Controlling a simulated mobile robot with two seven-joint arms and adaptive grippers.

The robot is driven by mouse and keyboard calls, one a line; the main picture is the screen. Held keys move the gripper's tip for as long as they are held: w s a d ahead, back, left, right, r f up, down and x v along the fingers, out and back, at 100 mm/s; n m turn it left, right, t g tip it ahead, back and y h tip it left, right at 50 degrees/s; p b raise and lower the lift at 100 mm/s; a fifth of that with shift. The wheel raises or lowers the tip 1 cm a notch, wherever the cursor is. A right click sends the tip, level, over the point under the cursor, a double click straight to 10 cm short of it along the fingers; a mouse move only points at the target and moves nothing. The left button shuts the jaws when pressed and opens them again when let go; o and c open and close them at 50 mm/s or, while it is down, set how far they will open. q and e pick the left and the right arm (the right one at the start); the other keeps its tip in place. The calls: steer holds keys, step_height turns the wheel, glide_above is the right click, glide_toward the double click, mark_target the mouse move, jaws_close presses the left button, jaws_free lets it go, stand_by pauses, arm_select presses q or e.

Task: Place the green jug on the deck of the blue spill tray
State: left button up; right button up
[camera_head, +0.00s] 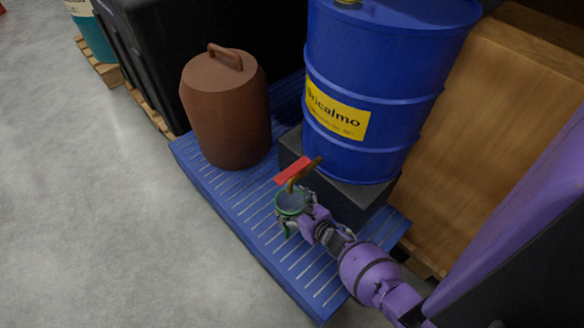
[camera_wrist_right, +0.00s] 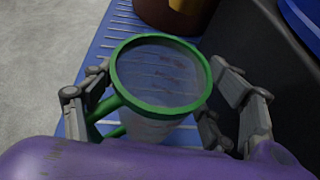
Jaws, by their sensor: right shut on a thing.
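The green jug (camera_head: 291,201) has a green rim and a see-through body with markings. It also shows in the right wrist view (camera_wrist_right: 162,78), mouth toward the camera, with its green handle on the left. My right gripper (camera_head: 294,216) is shut on the jug, with fingers on both sides of its body in the right wrist view (camera_wrist_right: 164,108). The jug is over the slatted deck of the blue spill tray (camera_head: 238,207), just below a tap with a red handle (camera_head: 293,171). I cannot tell whether its base touches the deck. My left gripper is not in view.
A blue drum (camera_head: 400,90) with a yellow label stands on a dark block (camera_head: 345,200) on the tray. A brown can (camera_head: 228,115) with a top handle stands at the tray's back left. A wooden crate (camera_head: 490,120) is at right. The front deck is clear.

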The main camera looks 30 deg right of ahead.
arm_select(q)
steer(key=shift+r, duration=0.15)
arm_select(e)
steer(key=shift+f, duration=0.1)
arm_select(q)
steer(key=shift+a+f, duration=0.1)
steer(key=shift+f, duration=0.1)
arm_select(e)
steer(key=o, duration=1.8)
steer(key=shift+c, duration=0.2)
arm_select(q)
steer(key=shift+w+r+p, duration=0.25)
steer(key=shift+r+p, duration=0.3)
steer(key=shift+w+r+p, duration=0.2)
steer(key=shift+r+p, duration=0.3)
steer(key=shift+p, duration=0.05)
arm_select(e)
steer(key=v, duration=1.2)
